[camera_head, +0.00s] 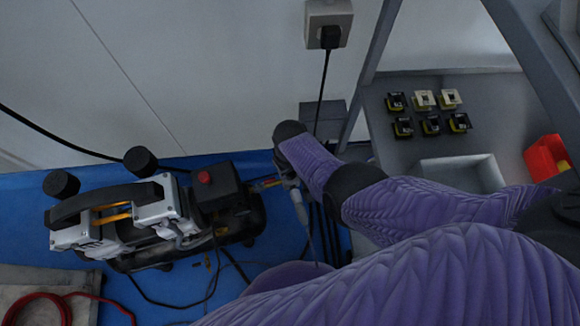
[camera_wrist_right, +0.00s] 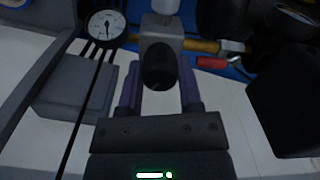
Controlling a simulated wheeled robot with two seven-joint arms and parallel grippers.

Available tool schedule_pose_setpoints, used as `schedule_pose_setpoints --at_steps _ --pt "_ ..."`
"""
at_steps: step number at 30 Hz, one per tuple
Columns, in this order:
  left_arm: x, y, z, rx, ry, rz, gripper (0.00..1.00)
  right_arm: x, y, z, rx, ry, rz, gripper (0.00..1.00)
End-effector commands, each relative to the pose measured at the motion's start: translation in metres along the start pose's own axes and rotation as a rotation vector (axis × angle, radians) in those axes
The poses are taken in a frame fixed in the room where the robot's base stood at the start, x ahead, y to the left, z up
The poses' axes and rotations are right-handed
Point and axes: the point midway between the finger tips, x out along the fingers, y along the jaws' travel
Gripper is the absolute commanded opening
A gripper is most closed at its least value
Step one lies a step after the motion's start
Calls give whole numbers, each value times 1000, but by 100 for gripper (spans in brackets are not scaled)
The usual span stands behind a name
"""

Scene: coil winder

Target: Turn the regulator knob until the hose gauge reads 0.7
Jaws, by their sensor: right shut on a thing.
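The regulator's black knob (camera_wrist_right: 160,66) sits between the two purple fingers of my right gripper (camera_wrist_right: 160,88) in the right wrist view. The gripper is shut on the knob. The grey regulator body (camera_wrist_right: 162,33) shows just beyond it. The round white hose gauge (camera_wrist_right: 105,25) is at the upper left of that view. Its dark needle points roughly downward in the picture; the numbers are too small to read. In the head view my right gripper (camera_head: 287,172) is partly hidden behind my purple wrist, and the knob and gauge are not clear. My left gripper is not in view.
A compressor (camera_head: 225,186) with a red button stands on the blue floor at the left. A grey bench (camera_head: 480,110) at the right holds several small parts, a white tray (camera_head: 464,163) and a red container (camera_head: 546,158).

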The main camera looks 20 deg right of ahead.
Motion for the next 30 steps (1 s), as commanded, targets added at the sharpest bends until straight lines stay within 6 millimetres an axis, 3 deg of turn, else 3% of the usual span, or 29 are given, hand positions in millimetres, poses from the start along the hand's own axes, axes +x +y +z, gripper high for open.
schedule_pose_setpoints --at_steps 16,30 --pt "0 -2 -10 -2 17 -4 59 1 0 1 516 -2 0 0" --pt "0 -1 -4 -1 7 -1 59 1 0 1 961 -2 0 0"
